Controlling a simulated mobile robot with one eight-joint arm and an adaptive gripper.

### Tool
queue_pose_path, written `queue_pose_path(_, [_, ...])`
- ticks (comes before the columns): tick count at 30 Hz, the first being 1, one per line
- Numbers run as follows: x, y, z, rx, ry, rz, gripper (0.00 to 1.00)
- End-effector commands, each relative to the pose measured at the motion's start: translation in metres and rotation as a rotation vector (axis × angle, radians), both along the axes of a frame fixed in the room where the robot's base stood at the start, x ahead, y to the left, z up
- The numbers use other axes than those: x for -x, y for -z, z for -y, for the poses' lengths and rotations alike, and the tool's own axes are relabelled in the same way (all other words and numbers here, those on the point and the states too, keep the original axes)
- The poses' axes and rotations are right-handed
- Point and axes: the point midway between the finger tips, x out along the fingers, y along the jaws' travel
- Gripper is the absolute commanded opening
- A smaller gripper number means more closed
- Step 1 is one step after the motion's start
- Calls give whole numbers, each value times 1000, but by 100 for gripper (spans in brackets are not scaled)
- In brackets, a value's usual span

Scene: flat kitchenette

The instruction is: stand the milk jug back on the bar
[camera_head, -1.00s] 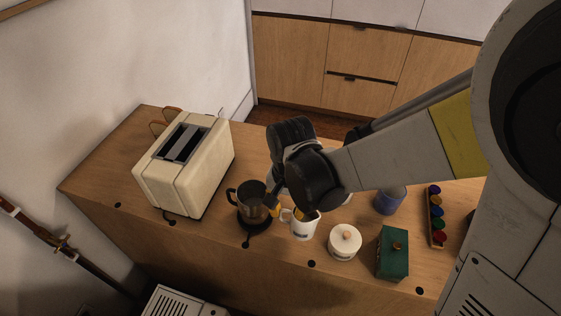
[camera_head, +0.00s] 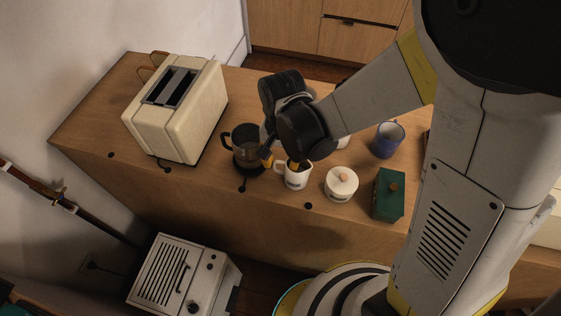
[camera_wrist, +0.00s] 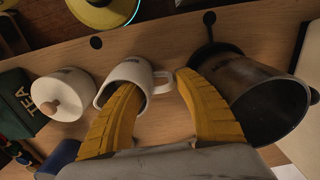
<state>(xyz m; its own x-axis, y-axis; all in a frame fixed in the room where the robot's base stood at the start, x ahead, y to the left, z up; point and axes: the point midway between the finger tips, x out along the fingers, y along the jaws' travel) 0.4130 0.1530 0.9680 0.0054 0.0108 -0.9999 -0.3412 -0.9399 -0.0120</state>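The white milk jug (camera_head: 297,179), a small handled vessel with faint dark lettering, looks upright on the wooden bar (camera_head: 268,208) near its front edge. Its handle points left in the head view. My gripper (camera_head: 279,161) is above it with its two yellow fingers apart. In the wrist view, one finger of my gripper (camera_wrist: 158,82) overlaps the mouth of the milk jug (camera_wrist: 139,72), and the other is beyond its handle. The handle side lies between the fingers. Whether a finger touches the jug cannot be told.
A dark pot (camera_head: 244,142) stands close left of my gripper. A white lidded pot (camera_head: 341,186), green tea box (camera_head: 388,196) and blue mug (camera_head: 388,140) stand to the right. A cream toaster (camera_head: 178,125) fills the left. A white appliance (camera_head: 181,277) is below the bar.

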Motion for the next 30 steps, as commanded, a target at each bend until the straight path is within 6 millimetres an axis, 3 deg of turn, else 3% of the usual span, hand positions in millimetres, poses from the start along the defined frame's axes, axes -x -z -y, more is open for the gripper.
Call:
queue_pose_path(9, [0,-9,0,0,0,0,38])
queue_pose_path(21, [1,-95,1,0,0,0,38])
queue_pose_path(30, [1,-128,6,-5,-7,13,38])
